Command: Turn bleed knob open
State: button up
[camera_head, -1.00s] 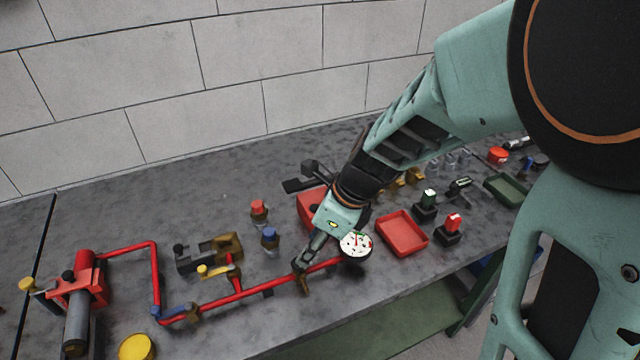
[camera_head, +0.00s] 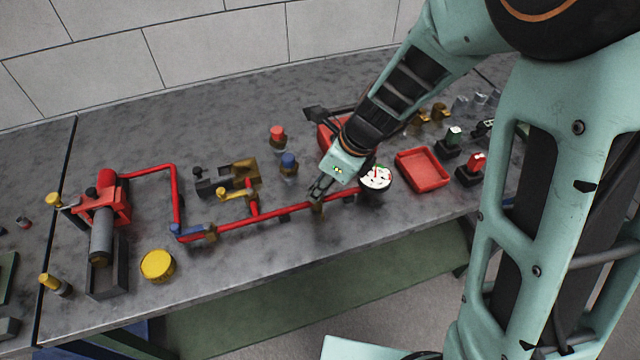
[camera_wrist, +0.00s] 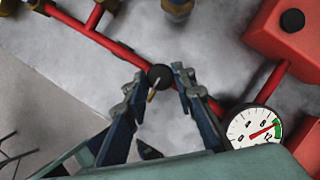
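In the wrist view a small round black knob (camera_wrist: 160,77) with a thin brass stem sits on the red pipe; I take it to be the bleed knob. My gripper (camera_wrist: 159,82) has its two fingers spread on either side of it, with narrow gaps seeming to show. In the head view my gripper (camera_head: 319,192) is low over the red pipe (camera_head: 280,212), by a brass fitting (camera_head: 317,208). The knob is not clear there, being small and partly hidden by the fingers. A white dial gauge (camera_head: 375,178) stands just right of the gripper and also shows in the wrist view (camera_wrist: 254,126).
A red tray (camera_head: 423,169) lies right of the gauge. Blue-topped (camera_head: 289,161) and red-topped (camera_head: 278,135) fittings stand behind the pipe. A yellow handle (camera_head: 232,193) and yellow cap (camera_head: 157,265) are to the left. The bench's front edge is close to the pipe.

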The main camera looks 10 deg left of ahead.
grip_shut()
jog(key=shift+n, duration=0.3)
jog(key=n, duration=0.1)
jog(key=n+g, duration=0.1)
jog(key=n, duration=0.1)
jog(key=n+g+p, duration=0.1)
jog(key=shift+w+n, duration=0.25)
jog(key=shift+n, duration=0.05)
jog(key=n+g+p, duration=0.1)
jog(key=n, duration=0.2)
jog(key=n+g+h, duration=0.1)
jog(key=n, duration=0.2)
jog(key=shift+w+a+p, duration=0.15)
jog(key=shift+p, duration=0.25)
jog(key=n+h, duration=0.1)
jog(key=n, duration=0.2)
jog(key=n+g+h, duration=0.1)
jog(key=n, duration=0.2)
jog(key=shift+w+a+n+p, duration=0.2)
jog(key=shift+n+p, duration=0.1)
jog(key=shift+n, duration=0.1)
jog(key=n+h, duration=0.1)
jog(key=n, duration=0.1)
jog(key=n+h, duration=0.1)
jog(key=n, duration=0.2)
jog(key=shift+s+a+n+h, duration=0.1)
jog(key=shift+a+n+h, duration=0.1)
jog(key=shift+n+h, duration=0.1)
